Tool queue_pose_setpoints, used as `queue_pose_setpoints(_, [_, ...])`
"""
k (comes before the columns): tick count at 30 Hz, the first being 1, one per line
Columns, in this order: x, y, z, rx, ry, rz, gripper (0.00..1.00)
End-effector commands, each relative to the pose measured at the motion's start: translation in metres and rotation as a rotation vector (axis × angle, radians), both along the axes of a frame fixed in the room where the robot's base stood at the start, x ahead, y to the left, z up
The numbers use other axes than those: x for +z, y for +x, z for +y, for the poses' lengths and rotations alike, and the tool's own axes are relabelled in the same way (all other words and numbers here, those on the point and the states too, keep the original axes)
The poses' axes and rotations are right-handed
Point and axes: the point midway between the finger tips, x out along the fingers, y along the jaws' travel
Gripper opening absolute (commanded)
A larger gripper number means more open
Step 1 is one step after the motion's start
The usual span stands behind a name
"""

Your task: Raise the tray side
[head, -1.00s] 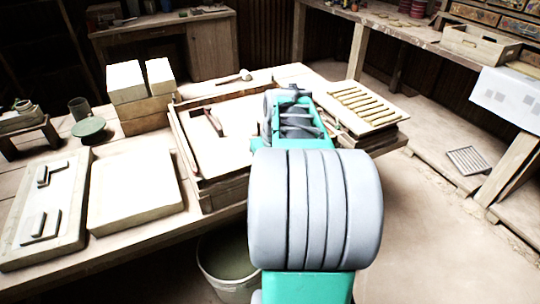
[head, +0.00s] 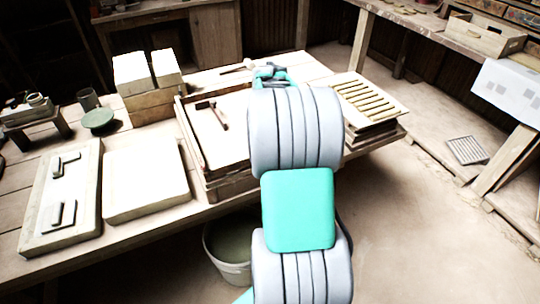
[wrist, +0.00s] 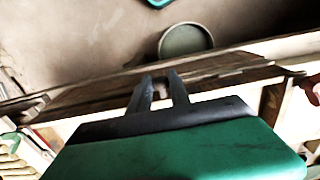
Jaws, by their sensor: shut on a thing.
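The wooden tray (head: 188,140) lies on the worktable, with a low raised rim around a pale flat sheet and a hammer-like tool (head: 217,115) on it. Its right part is hidden behind my arm in the head view. In the wrist view the wooden tray side (wrist: 235,77) runs across the picture. My gripper (wrist: 161,82) has its two grey fingers on either side of a small wooden piece at that side and is shut on it. In the head view my arm hides the fingers.
A bucket (head: 228,262) stands on the floor below the table edge and shows in the wrist view (wrist: 186,39). A slatted board (head: 365,98) lies on a stack at right. Pale slabs (head: 145,180) and blocks (head: 132,72) are at left.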

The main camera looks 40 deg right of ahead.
Motion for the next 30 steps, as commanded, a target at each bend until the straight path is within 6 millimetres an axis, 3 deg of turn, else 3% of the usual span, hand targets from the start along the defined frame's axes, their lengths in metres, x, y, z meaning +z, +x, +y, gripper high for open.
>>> queue_pose_setpoints(1, [-0.001, 0.000, 0.000, 0.001, 0.000, -0.001, 0.00])
queue_pose_setpoints(2, [-0.001, 0.000, 0.000, 0.001, 0.000, -0.001, 0.24])
queue_pose_setpoints(9, [0.000, 0.000, 0.000, 0.000, 0.000, -0.001, 0.43])
queue_pose_setpoints(18, [0.005, 0.000, 0.000, 0.000, -0.001, -0.003, 0.43])
queue_pose_setpoints(30, [0.074, 0.001, 0.000, 0.001, -0.001, -0.002, 0.43])
